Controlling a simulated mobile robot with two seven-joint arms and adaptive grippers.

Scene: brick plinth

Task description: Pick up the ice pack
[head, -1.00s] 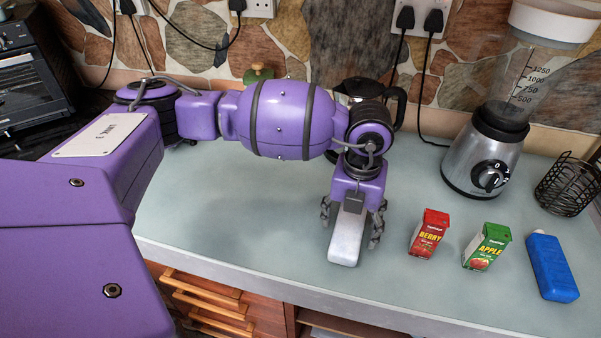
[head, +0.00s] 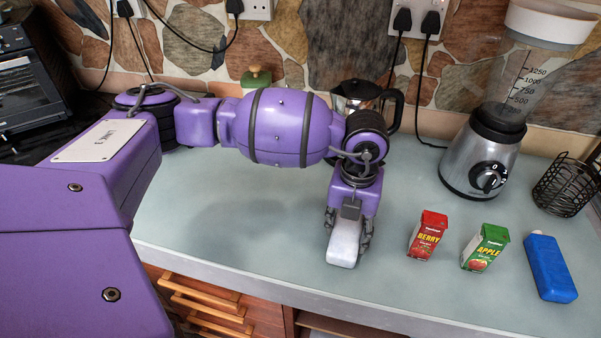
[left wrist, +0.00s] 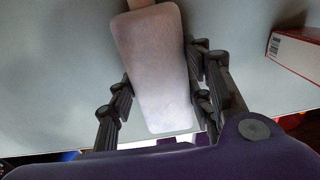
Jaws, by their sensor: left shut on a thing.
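The white ice pack (head: 342,252), a rounded slab, is between the fingers of my left gripper (head: 348,232). Its near end sticks out past the fingers, and its far part is hidden behind the gripper in the head view. In the left wrist view the slab (left wrist: 152,65) runs away from the gripper (left wrist: 165,98), with a narrow tan stub at its far end. The fingers are shut on its two sides. I cannot tell whether it touches the counter. My right gripper is not in view.
A red berry carton (head: 427,237), a green apple carton (head: 485,249) and a blue slab (head: 551,268) with a pale cap stand or lie to the right. A blender (head: 484,155), a wire basket (head: 566,185) and a glass pot (head: 358,95) are behind. The counter's front edge is close.

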